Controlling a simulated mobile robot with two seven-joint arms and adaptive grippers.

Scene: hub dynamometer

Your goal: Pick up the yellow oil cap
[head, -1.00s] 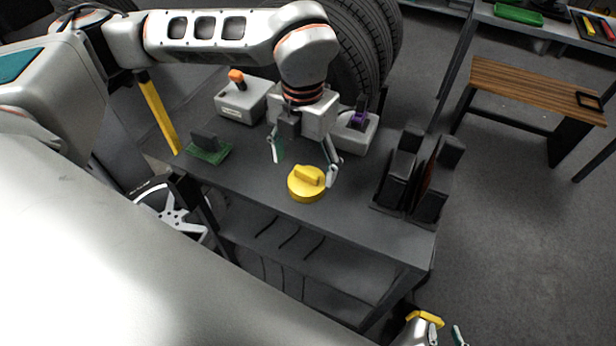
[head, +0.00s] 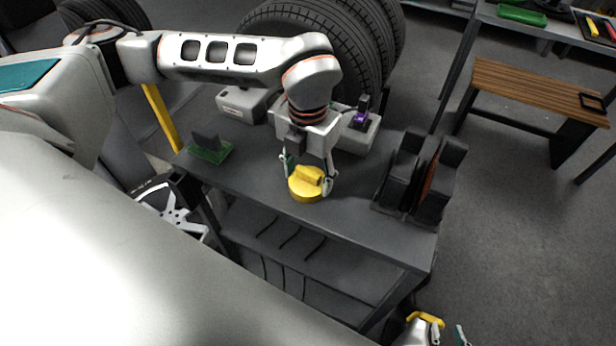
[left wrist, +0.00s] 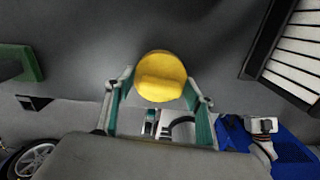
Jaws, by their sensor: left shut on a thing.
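The yellow oil cap (head: 306,186) sits near the front edge of the dark workbench (head: 370,219). It is round with a raised bar on top. My left gripper (head: 308,180) points down over it, with one finger on each side, shut on it. The left wrist view also shows the cap (left wrist: 161,77) between the fingertips of my left gripper (left wrist: 160,92). I see no clear gap under the cap. My right gripper (head: 446,335) is at the bottom edge of the head view, partly cut off, its fingers apart and away from the bench.
A green-based block (head: 208,150) stands left of the cap. Grey boxes (head: 240,104) (head: 358,134) stand at the back, the right one with a purple-lit part. A dark upright holder (head: 408,180) stands to the right. Tires (head: 330,45) rise behind the bench.

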